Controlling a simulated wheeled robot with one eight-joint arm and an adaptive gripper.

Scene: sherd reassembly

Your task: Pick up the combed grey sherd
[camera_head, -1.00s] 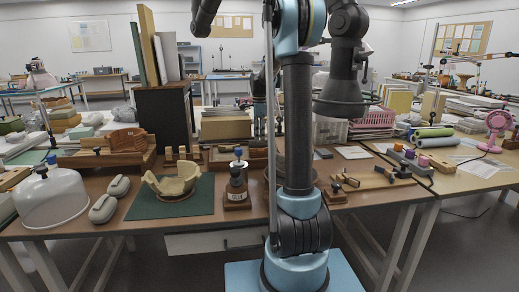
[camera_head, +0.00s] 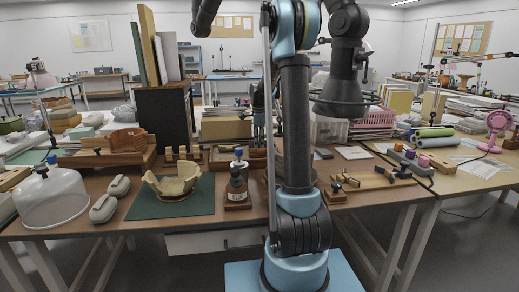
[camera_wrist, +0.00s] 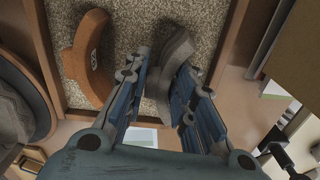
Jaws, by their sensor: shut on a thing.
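The grey sherd (camera_wrist: 176,47) is a curved dark grey piece in the wrist view, at the top middle over a speckled, grainy bed. My gripper (camera_wrist: 161,76) is shut on it, with one blue-grey finger on each side of its lower part. The fingers hide some of the sherd, and its combed marks are too small to make out. I cannot tell whether it still touches the bed. In the head view my gripper (camera_head: 259,125) is partly hidden behind my arm, low over the back of the bench.
In the wrist view an orange-brown curved sherd (camera_wrist: 88,60) with a label lies left of my gripper in the wood-rimmed tray (camera_wrist: 48,55). A round dark vessel (camera_wrist: 22,95) stands left of the tray. In the head view a partial bowl (camera_head: 174,188) rests on a green mat (camera_head: 203,203).

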